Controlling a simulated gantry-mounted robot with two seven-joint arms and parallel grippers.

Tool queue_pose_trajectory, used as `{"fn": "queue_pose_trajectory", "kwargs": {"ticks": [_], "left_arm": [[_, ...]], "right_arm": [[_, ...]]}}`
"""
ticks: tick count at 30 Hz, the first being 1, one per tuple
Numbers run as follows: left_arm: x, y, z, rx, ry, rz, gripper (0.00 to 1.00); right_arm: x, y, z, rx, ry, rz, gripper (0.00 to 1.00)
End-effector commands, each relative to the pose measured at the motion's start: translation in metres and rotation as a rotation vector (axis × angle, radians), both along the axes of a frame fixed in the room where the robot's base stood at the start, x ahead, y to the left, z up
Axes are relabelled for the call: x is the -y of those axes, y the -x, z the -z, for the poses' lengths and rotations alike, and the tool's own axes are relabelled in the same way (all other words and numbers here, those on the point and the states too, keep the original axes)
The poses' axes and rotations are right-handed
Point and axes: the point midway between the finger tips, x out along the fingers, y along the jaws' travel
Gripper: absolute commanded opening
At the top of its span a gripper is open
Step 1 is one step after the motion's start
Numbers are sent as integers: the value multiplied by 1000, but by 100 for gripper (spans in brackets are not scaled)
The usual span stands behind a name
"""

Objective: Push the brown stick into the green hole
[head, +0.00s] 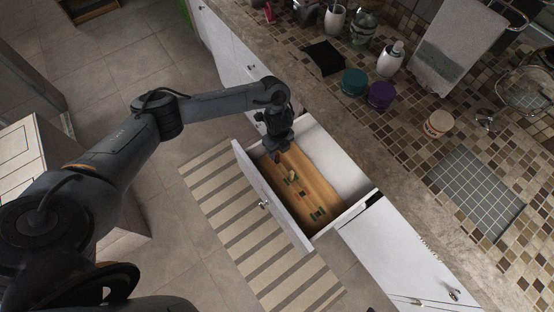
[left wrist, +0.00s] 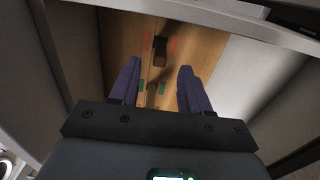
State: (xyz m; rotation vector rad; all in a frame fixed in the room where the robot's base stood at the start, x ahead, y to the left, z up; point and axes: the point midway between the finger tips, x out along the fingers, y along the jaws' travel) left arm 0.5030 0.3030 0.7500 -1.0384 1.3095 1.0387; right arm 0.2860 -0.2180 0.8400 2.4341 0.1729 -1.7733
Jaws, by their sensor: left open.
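A wooden board (head: 321,197) with small coloured marks and dark holes lies in the open drawer. In the left wrist view, the brown stick (left wrist: 161,48) stands out from the board (left wrist: 205,55) between two red marks. Closer in, green marks (left wrist: 141,87) flank a dark spot, partly between my fingers. In the head view, a small pale piece (head: 292,175) shows by green marks; I cannot tell what it is. My left gripper (left wrist: 159,66) is open and empty, fingers pointing down at the board. It hides the stick in the head view (head: 278,156). My right gripper is not in view.
The drawer's front panel (head: 270,200) and side walls enclose the board, with bare white floor (head: 335,160) beside it. The counter (head: 300,75) runs along the right with jars and cups. A striped rug (head: 240,225) lies on the floor.

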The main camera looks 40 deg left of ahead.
Motion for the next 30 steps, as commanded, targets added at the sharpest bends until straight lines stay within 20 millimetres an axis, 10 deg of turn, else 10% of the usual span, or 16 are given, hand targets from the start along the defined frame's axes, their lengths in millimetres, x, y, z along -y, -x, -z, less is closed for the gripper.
{"fn": "queue_pose_trajectory", "kwargs": {"ticks": [26, 30], "left_arm": [[-5, 0, 58, 1, 0, 0, 47], [-5, 0, 58, 0, 0, 0, 25]], "right_arm": [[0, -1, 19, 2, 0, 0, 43], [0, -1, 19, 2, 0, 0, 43]]}}
